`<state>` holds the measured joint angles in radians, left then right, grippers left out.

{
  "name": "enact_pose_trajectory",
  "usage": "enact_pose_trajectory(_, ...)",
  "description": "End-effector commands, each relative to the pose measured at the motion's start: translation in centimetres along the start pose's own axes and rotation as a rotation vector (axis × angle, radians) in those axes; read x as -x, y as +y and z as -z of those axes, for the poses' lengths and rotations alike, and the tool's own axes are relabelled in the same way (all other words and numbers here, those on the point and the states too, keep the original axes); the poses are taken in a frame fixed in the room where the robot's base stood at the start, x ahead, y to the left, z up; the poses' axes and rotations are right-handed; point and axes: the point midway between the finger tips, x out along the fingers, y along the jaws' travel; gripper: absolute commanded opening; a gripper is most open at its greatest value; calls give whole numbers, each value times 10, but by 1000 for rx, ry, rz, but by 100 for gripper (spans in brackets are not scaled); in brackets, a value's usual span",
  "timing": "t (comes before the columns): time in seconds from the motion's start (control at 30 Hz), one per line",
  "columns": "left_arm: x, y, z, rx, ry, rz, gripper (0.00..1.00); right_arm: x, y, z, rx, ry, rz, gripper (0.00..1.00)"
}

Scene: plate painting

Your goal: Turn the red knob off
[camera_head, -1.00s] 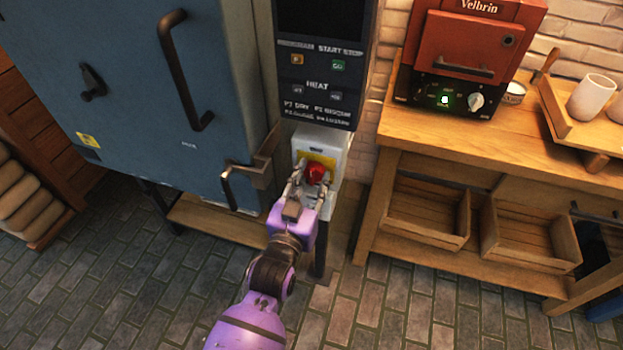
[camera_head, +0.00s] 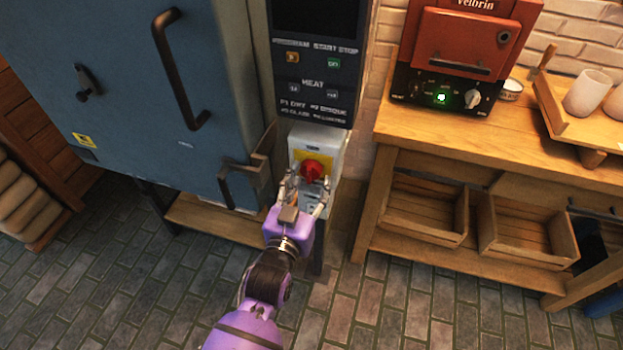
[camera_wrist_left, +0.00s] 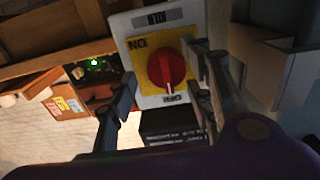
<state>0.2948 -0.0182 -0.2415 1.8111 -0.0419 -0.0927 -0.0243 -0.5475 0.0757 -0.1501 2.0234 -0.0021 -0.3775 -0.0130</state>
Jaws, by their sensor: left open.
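The red knob (camera_head: 313,171) sits on a yellow plate on the white switch box (camera_head: 330,146), below the kiln's control panel. In the left wrist view the knob (camera_wrist_left: 166,68) shows a white pointer line aimed at a label on the plate's lower edge; that label is hard to read. Another label near the plate's upper left corner looks like upside-down "ON". My left gripper (camera_head: 307,186) is open just in front of and below the knob, its fingers spread to either side. The knob looks free of the fingers, though contact is hard to judge. My right gripper is not in view.
The blue kiln (camera_head: 150,110) with black handles stands left of the switch box, a latch handle (camera_head: 240,180) close to my gripper. A wooden workbench (camera_head: 430,140) with a red small oven (camera_head: 470,45) stands right. Brick floor lies open in front.

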Motion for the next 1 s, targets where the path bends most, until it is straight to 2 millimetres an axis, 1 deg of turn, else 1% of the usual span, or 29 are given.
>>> enact_pose_trajectory(0.03,10,-1,-1,0,-2,1,47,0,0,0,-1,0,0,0)
enact_pose_trajectory(0.3,68,0,-2,0,-5,0,47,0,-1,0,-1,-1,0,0)
enact_pose_trajectory(0.4,85,0,-2,1,-5,-1,47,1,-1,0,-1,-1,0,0)
enact_pose_trajectory(0.5,97,0,-2,1,-5,-1,47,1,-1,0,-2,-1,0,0)
enact_pose_trajectory(0.67,106,0,-2,1,-5,-1,47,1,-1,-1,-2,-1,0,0)
enact_pose_trajectory(1.0,106,0,-1,1,-4,-1,47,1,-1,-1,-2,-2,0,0)
